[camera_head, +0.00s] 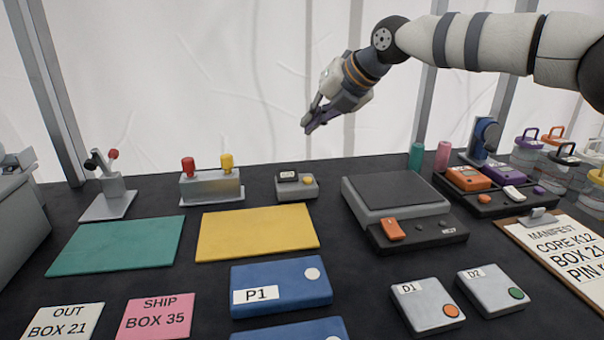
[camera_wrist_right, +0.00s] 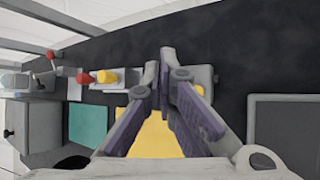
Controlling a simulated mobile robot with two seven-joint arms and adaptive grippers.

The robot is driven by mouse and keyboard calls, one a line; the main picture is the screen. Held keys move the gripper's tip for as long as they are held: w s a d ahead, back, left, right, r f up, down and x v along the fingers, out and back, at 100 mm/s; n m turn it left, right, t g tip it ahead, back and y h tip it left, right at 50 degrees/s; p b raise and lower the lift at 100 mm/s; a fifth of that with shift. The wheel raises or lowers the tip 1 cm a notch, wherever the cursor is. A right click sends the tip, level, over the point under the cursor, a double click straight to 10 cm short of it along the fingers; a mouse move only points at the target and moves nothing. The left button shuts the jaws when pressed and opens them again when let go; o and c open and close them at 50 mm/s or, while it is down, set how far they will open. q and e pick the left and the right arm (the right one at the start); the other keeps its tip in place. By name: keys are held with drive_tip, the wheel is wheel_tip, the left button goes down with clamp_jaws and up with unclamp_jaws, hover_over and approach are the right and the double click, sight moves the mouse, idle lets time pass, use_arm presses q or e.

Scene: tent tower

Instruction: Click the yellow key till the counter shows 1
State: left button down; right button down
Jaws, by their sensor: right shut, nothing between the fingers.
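A small grey counter box (camera_head: 297,189) sits on the dark table, behind the yellow mat. The digits are too small to read. My right gripper (camera_head: 309,129) is shut and empty, in the air above and behind the counter box, apart from it. In the right wrist view my right gripper's fingers (camera_wrist_right: 163,62) partly cover a grey box (camera_wrist_right: 206,74), likely the counter box. My left gripper is not in view.
A yellow mat (camera_head: 257,232) and a green mat (camera_head: 117,246) lie in front. A lever box (camera_head: 211,187) with red and yellow knobs stands left of the counter. A grey scale-like device (camera_head: 395,196) stands to its right.

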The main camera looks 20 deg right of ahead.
sight(311, 178)
drive_tip(key=shift+f+b, duration=0.4)
drive_tip(key=shift+f, duration=4.05)
drive_tip(key=shift+f, duration=0.1)
drive_tip(key=shift+f, duration=0.3)
drive_tip(key=shift+f, duration=0.55)
drive_tip(key=shift+r, duration=0.95)
